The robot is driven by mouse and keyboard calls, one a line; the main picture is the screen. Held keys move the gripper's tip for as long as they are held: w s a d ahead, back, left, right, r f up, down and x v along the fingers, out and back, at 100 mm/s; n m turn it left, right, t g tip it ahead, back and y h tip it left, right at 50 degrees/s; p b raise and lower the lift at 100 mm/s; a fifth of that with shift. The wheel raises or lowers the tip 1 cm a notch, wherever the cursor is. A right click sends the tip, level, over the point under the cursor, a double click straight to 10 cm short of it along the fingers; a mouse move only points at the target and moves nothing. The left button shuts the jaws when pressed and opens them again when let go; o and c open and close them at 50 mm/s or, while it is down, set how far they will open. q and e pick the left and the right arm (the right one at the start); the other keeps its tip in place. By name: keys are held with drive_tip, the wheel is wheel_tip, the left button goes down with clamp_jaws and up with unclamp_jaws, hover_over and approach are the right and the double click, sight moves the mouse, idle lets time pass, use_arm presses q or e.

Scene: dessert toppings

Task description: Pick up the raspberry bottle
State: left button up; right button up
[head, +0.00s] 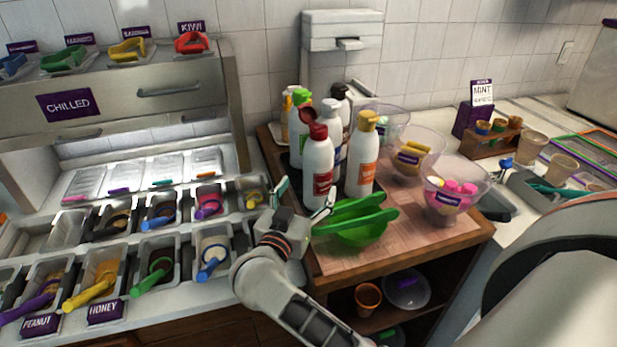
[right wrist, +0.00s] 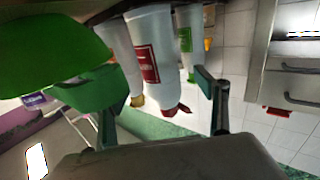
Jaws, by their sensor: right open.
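The raspberry bottle (head: 318,168), white with a dark red cap and a red label, stands upright at the front left of the bottle cluster on the wooden cart. It also shows in the right wrist view (right wrist: 153,58), appearing upside down between the finger lines. Its label text is too small to read. My right gripper (head: 304,200) is open and empty, just left of and in front of the bottle's lower part. In the right wrist view the fingers (right wrist: 160,95) are spread, with the bottle beyond them; contact cannot be seen. My left gripper is not in view.
A white orange-capped bottle (head: 362,155) stands right of the raspberry bottle; several other bottles crowd behind. Clear bowls (head: 455,188) stand to the right. The topping counter (head: 120,248) with filled trays is left.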

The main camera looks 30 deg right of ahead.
sight(313, 178)
drive_tip(key=x, duration=0.6)
drive_tip(key=shift+w+d+r, duration=0.1)
drive_tip(key=shift+w+d, duration=0.1)
drive_tip(key=shift+d, duration=0.1)
drive_tip(key=c, duration=1.2)
drive_tip(key=shift+r, duration=0.2)
